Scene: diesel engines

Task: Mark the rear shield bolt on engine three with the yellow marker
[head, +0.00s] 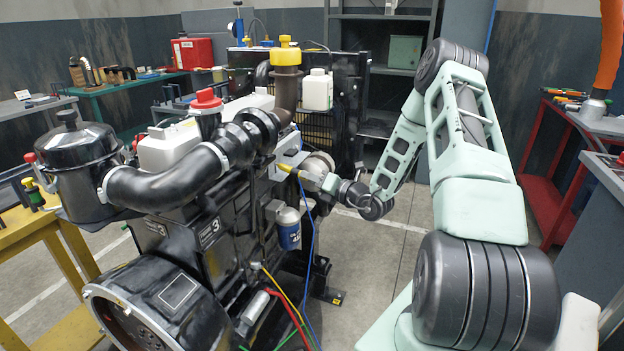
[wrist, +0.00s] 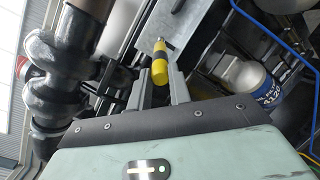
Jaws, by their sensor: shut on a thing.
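Engine three (head: 190,245) is a black diesel engine with a "3" label on its side. My gripper (head: 303,177) reaches its right side from the right. In the wrist view my gripper (wrist: 158,88) is shut on the yellow marker (wrist: 159,70), which points away from my palm. The marker's yellow end (head: 286,168) also shows in the head view, close to a grey metal shield (head: 287,158). The shield plate (wrist: 195,30) lies just beyond the marker in the wrist view. I cannot make out the rear shield bolt or tell whether the tip touches anything.
A blue and white filter (head: 288,229) hangs below my gripper; it also shows in the wrist view (wrist: 263,87). A blue cable (head: 312,225) runs down beside it. A black intake pipe (head: 170,180) crosses the engine's left. The floor (head: 385,250) right of the engine is clear.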

